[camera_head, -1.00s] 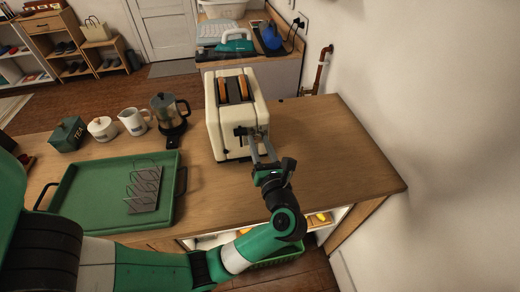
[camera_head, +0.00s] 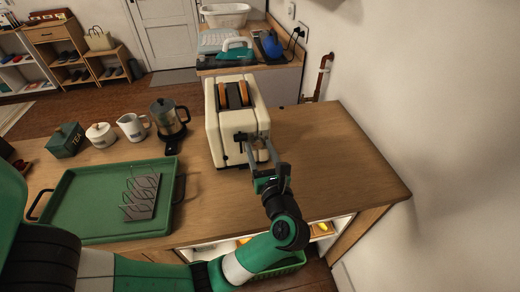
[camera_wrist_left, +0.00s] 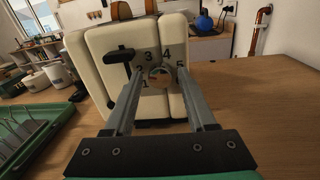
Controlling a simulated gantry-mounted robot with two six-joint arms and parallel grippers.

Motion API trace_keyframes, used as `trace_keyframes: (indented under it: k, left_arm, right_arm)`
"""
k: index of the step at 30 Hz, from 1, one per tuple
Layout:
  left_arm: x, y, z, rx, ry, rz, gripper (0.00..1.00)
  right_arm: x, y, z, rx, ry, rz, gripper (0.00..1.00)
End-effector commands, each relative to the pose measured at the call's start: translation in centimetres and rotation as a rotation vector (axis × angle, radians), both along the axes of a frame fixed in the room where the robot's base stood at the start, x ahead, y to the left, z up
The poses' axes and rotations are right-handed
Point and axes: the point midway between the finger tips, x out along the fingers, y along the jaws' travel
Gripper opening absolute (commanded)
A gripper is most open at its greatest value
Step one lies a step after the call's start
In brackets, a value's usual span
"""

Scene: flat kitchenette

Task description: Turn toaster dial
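The cream toaster (camera_head: 232,112) stands on the wooden counter with browned bread in its slots; it also shows in the left wrist view (camera_wrist_left: 92,75). Its front carries a black lever (camera_wrist_left: 120,55) and a round dial (camera_wrist_left: 160,74) with numbers around it. My left gripper (camera_head: 258,148) is at the toaster's front. In the left wrist view its two fingers (camera_wrist_left: 162,72) are apart, one on each side of the dial, with visible room between them. I cannot tell whether the fingertips touch the toaster's face. The dial is hard to make out in the head view. My right gripper is not in view.
A green tray (camera_head: 75,210) with a grey rack (camera_head: 141,197) lies left of the toaster. A coffee pot (camera_head: 168,120), white pitcher (camera_head: 132,127), white jar (camera_head: 100,134) and green tea tin (camera_head: 66,141) stand behind it. The counter right of the toaster is clear.

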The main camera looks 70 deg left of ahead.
Motion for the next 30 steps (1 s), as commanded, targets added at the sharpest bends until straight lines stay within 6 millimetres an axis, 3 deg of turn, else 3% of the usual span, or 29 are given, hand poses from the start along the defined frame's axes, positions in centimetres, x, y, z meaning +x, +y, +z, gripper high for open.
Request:
trace_keyframes:
  k: [13, 17, 24, 30]
  left_arm:
    - [0.0, -0.8, 0.1, 0.001, 0.001, -0.003, 0.69]
    - [-0.3, -3.0, 0.2, 0.001, 0.002, -0.006, 0.69]
    - [-1.0, -8.7, 0.2, 0.001, 0.001, -0.007, 0.69]
    - [-1.4, -11.3, 0.2, 0.001, 0.000, -0.002, 0.69]
  right_arm:
    - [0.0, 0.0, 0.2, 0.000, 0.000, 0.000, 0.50]
    - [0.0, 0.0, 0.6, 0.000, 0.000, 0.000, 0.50]
    - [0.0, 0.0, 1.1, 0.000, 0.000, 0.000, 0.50]
    - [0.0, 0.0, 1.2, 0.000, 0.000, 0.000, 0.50]
